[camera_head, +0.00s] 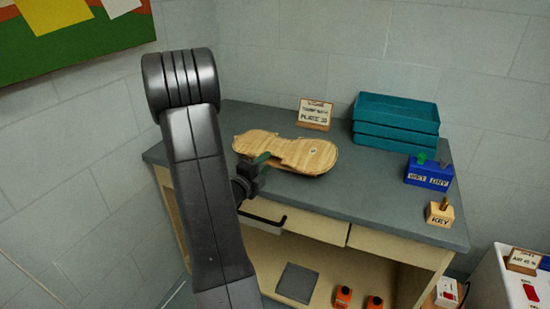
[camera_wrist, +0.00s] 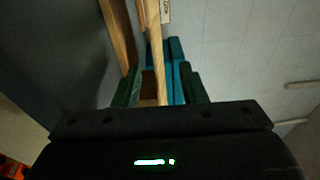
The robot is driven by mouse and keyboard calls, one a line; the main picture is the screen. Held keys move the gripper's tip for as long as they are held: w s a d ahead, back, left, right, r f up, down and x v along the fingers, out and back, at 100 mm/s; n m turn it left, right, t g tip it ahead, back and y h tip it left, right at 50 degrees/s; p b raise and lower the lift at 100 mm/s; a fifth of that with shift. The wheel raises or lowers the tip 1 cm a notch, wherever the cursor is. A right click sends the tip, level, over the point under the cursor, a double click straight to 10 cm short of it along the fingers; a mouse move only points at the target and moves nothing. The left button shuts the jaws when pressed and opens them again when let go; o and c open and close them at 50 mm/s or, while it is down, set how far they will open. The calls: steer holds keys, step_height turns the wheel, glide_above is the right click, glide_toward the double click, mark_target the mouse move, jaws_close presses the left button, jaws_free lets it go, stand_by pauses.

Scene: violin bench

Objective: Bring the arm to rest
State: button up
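My gripper (camera_head: 258,172) is at the left front edge of a wooden violin body (camera_head: 300,154) on the grey bench top (camera_head: 375,190). One green finger shows above the wood's edge in the head view. In the wrist view my gripper (camera_wrist: 158,90) has its two green fingers apart, one on each side of a pale wooden strip, which looks like the violin body edge-on. Gaps seem to show beside the strip, though the view is dark. My arm rises at the left of the head view.
Teal stacked trays (camera_head: 396,122), a small sign (camera_head: 315,114), a blue switch box (camera_head: 429,173) and a wooden key block (camera_head: 440,214) stand on the bench. Below are a drawer handle (camera_head: 262,218) and orange items (camera_head: 343,297). A white unit (camera_head: 512,285) stands right.

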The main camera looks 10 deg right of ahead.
steer(key=v, duration=0.6)
steer(key=shift+x, duration=3)
steer(key=shift+f, duration=0.2)
steer(key=shift+r, duration=0.15)
